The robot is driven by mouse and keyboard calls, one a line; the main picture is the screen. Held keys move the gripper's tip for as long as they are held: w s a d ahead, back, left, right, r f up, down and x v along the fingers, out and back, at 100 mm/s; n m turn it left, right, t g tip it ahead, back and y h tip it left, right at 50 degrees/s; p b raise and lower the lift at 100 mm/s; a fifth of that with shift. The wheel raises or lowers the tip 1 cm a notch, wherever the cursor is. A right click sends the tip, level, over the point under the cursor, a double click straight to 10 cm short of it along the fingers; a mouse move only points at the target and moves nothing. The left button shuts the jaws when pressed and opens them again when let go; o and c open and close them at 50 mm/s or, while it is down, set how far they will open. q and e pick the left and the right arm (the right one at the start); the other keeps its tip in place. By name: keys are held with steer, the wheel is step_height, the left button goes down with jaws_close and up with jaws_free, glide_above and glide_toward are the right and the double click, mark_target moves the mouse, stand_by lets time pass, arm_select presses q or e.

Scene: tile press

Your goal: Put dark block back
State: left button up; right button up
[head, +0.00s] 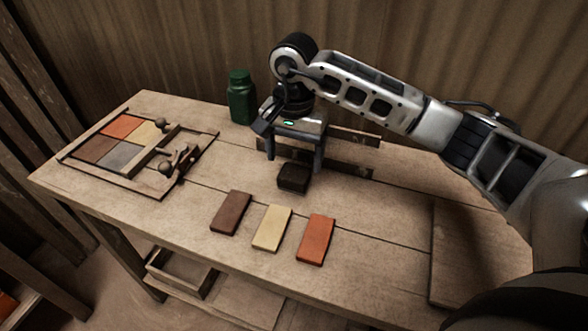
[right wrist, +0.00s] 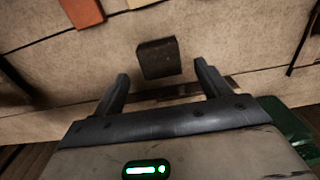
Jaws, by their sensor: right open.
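The dark block (head: 293,178) rests on the workbench top, right of the middle of the bench. My right gripper (head: 292,165) is above and just behind it, fingers pointing down, open and empty. In the right wrist view the dark block (right wrist: 158,58) lies beyond the two spread fingertips of the gripper (right wrist: 162,78), roughly centred between them and apart from both. My left gripper is not in any view.
A brown tile (head: 230,213), a cream tile (head: 271,228) and an orange tile (head: 316,240) lie in front of the block. A wooden press frame (head: 150,187) with coloured tiles stands at left. A green bottle (head: 241,98) stands behind. Dark slotted strips (head: 345,167) lie beside the gripper.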

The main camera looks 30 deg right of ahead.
mark_target(294, 173)
step_height(294, 173, up, 7)
steer(key=shift+f, duration=0.15)
stand_by(0.4)
